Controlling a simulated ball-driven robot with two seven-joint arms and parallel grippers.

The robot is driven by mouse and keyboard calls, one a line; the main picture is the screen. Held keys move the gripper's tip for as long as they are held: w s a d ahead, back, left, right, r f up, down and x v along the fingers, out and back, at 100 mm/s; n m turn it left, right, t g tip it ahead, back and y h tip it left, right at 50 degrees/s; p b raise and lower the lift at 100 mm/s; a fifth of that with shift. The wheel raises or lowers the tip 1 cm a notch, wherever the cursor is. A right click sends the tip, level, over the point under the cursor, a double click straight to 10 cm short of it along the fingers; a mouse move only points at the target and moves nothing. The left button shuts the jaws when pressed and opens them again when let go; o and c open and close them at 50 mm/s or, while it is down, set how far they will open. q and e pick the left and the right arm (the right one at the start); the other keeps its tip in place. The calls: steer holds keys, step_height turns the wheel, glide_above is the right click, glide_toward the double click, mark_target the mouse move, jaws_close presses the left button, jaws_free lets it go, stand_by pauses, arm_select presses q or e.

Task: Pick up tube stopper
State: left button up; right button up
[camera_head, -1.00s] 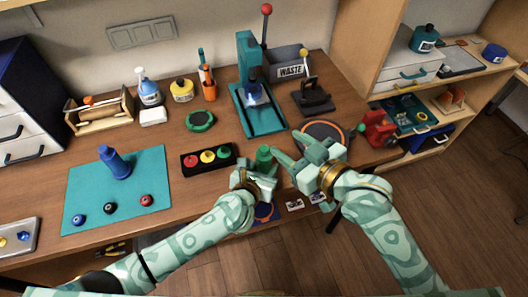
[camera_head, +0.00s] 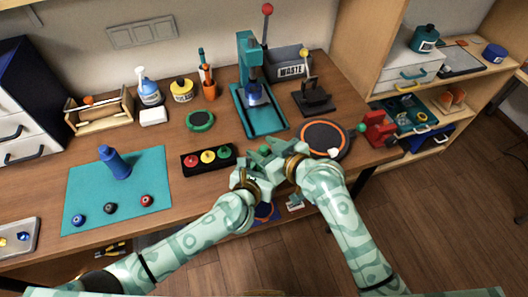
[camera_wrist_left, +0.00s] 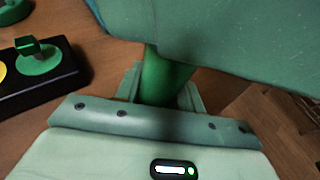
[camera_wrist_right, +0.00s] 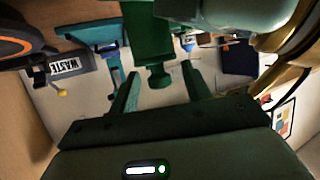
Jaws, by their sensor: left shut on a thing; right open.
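A green cylindrical piece (camera_wrist_left: 165,75) stands between the fingers of my left gripper (camera_wrist_left: 160,92), which is shut on it. In the right wrist view a green part with a small rounded knob (camera_wrist_right: 158,78) hangs between the fingers of my right gripper (camera_wrist_right: 160,92). It appears to be the held piece, with the knob as its stopper, but I cannot tell for sure. My right gripper is open around the knob with gaps on both sides.
A black box (camera_head: 190,167) with red, yellow and green knobs lies left of the grippers. A teal press (camera_head: 247,75) and a waste bin (camera_head: 290,70) stand behind. A round orange-rimmed pad (camera_head: 325,138) is at the right. A teal mat (camera_head: 140,180) lies left.

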mark_target(264, 148)
jaws_close()
step_height(264, 148, up, 10)
arm_select(q)
steer(key=o, duration=1.1)
